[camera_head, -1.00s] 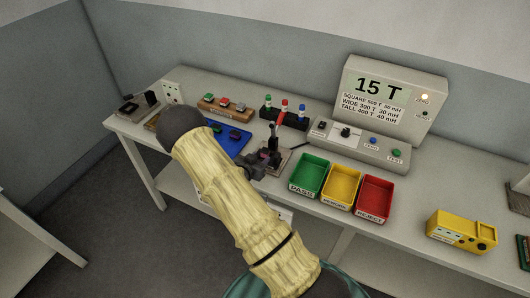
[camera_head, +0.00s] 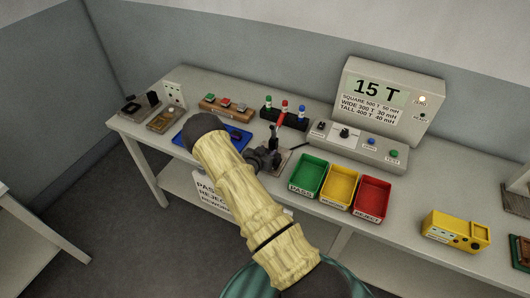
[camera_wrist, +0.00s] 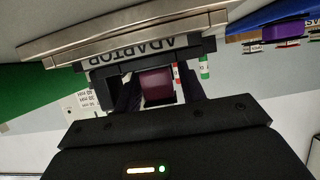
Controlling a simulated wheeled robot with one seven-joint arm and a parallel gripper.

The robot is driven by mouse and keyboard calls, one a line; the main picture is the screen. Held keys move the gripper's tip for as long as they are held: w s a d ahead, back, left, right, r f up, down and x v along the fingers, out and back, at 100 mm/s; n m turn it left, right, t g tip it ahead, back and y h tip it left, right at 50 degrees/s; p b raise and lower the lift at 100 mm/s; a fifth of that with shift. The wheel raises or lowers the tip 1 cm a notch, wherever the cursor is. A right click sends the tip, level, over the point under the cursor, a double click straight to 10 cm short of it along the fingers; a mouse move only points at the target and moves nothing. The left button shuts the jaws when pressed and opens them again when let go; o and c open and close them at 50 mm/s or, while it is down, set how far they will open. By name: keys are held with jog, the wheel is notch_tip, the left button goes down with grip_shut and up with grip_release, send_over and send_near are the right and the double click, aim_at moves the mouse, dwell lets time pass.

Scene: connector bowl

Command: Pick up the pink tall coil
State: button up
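A pink-purple coil (camera_wrist: 157,84) shows in the wrist view, in front of the dark fixture labelled ADAPTOR (camera_wrist: 145,52). The dark fingers of my gripper (camera_wrist: 158,97) stand apart, one on each side of the coil; whether they touch it is unclear. In the head view my gripper (camera_head: 264,160) is low at the front edge of the bench, beside the fixture with the red-handled lever (camera_head: 279,122). My arm hides part of that area, and I cannot make out the coil there.
A blue tray (camera_head: 186,138) with a dark coil lies left of my gripper. Green (camera_head: 309,172), yellow (camera_head: 341,183) and red (camera_head: 373,195) bins stand to the right. The meter (camera_head: 386,95) behind reads 15 T.

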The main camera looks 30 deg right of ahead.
jog(key=shift+w+d+f, duration=0.2)
jog(key=shift+w+d, duration=0.1)
jog(key=shift+d, duration=0.05)
jog(key=shift+c, duration=0.2)
jog(key=c, duration=0.7)
jog(key=shift+r, duration=0.1)
notch_tip(320, 180, up, 18)
jog(key=b, duration=0.3)
dwell(0.5)
